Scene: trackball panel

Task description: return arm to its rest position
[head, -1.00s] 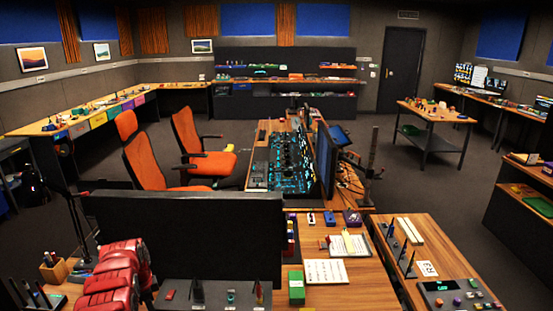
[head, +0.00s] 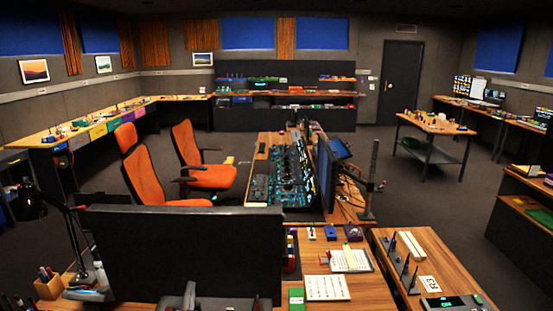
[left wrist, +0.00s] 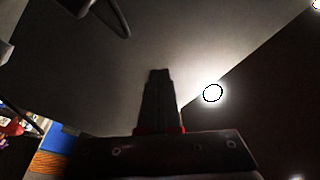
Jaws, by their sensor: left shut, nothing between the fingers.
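My left gripper (left wrist: 160,75) points up the middle of the left wrist view, its dark fingers together with nothing between them. Behind it are a pale ceiling surface and a dark area, not the desk. The rest of my left arm is out of the head view. My right gripper is not in view.
A wooden desk (head: 370,290) with papers (head: 327,287) and a green box (head: 296,298) lies at the lower right. A pen holder (head: 48,285) stands lower left. Orange chairs (head: 205,170) and a mixing console (head: 283,172) are beyond the monitor. A bright lamp (left wrist: 212,92) shows overhead.

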